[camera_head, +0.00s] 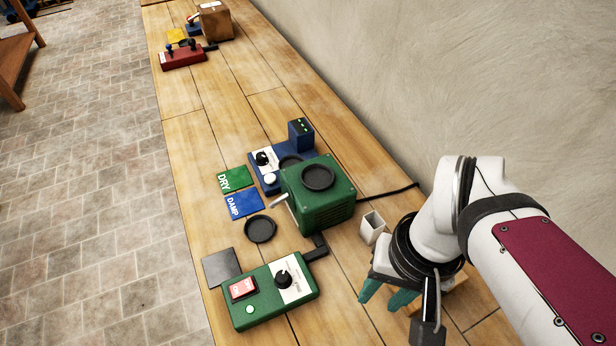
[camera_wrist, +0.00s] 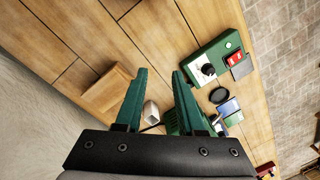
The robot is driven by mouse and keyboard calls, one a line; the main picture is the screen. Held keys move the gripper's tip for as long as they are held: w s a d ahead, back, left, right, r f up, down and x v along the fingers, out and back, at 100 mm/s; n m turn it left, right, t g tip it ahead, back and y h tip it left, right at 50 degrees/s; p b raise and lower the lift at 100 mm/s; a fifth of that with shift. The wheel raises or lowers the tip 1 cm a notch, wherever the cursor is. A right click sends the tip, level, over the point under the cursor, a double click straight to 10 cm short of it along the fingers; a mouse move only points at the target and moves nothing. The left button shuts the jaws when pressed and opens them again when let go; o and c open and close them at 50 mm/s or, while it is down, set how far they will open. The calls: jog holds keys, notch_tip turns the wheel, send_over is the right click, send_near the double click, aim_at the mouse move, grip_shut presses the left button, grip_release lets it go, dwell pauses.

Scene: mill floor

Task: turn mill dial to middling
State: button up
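A green control box (camera_head: 251,317) lies near the front of the bench, with a black dial knob (camera_head: 284,278) on a white scale plate, a lit red switch (camera_head: 242,288) and a pale round button. The scale lettering is too small to read. In the wrist view the box (camera_wrist: 219,47) and its knob (camera_wrist: 208,69) are right of the fingers. The green mill (camera_head: 318,195), with a black dish on top, stands behind the box. My gripper (camera_head: 380,303) is open and empty, right of the box and apart from it. Its teal fingers (camera_wrist: 160,72) show nothing between their tips.
A blue unit (camera_head: 262,158) with another black knob stands behind the mill. A white cup (camera_head: 373,226) is near my wrist, and a wooden block (camera_wrist: 105,90) is left of the fingers. A black dish (camera_head: 260,229) and DRY and DAMP cards (camera_head: 243,205) lie left. The wall bounds the right.

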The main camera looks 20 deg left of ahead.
aim_at(282, 276)
jog(key=shift+o, duration=1.2)
jog(key=w+a+n, duration=0.3)
jog(key=a+n, duration=0.2)
jog(key=a, duration=0.1)
jog(key=shift+w+a+f, duration=0.15)
jog(key=shift+w+a, duration=0.05)
jog(key=shift+o, duration=0.8)
jog(key=w+a+f+n+h, duration=0.1)
jog(key=a+f+n, duration=0.1)
jog(key=a+n, duration=0.5)
jog(key=a, duration=0.4)
jog(key=shift+w+a+f+n, duration=0.15)
jog(key=shift+f+n, duration=0.1)
jog(key=shift+n, duration=0.15)
notch_tip(282, 276, down, 15)
jog(key=shift+f, duration=0.2)
grip_shut()
